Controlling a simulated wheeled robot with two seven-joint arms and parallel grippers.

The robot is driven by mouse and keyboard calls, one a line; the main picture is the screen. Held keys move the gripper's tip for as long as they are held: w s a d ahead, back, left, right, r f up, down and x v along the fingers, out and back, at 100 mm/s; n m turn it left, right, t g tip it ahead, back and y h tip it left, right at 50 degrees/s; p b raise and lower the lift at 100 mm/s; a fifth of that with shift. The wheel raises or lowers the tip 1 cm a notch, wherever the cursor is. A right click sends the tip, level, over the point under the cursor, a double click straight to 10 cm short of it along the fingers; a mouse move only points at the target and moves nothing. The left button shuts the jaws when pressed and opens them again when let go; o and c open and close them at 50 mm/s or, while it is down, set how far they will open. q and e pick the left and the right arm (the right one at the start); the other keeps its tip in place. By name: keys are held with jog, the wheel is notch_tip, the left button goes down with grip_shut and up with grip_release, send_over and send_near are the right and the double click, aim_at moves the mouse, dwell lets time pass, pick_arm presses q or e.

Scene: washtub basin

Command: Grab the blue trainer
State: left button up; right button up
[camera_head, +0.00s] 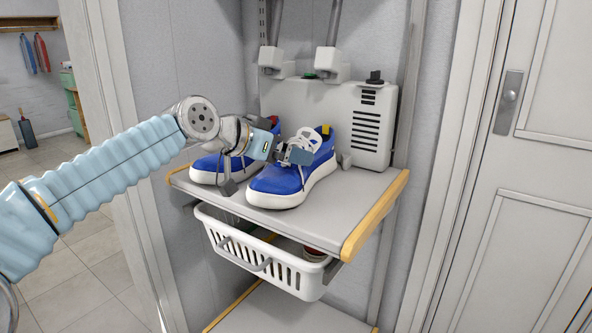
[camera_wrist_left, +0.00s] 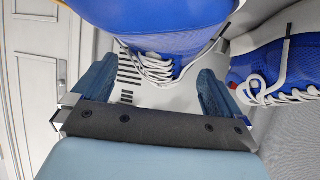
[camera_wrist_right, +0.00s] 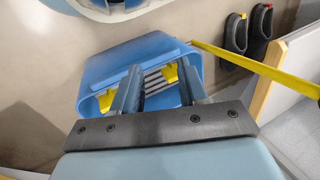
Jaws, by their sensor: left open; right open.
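Two blue trainers with white soles and laces stand side by side on a grey shelf (camera_head: 335,208). The right trainer (camera_head: 275,182) has a yellow heel tab; the left trainer (camera_head: 206,166), partly hidden by my arm, has a red one. My left gripper (camera_head: 264,168) is open over them, close to the right trainer's laces. In the left wrist view the right trainer (camera_wrist_left: 170,20) fills the top, in front of the open fingers (camera_wrist_left: 153,85); the left trainer (camera_wrist_left: 275,75) is at the right. My right gripper (camera_wrist_right: 160,85) is open and empty, seen only in its wrist view.
A grey-white vented unit (camera_head: 372,125) stands behind the trainers. A white basket (camera_head: 265,258) hangs under the shelf, which has a yellow edge (camera_head: 375,215).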

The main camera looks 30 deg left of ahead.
pick_arm(q)
jog(key=shift+x, duration=1.15)
jog(key=shift+c, duration=0.2)
jog(key=c, duration=1)
jog(key=shift+c, duration=0.3)
jog(key=shift+r, duration=0.15)
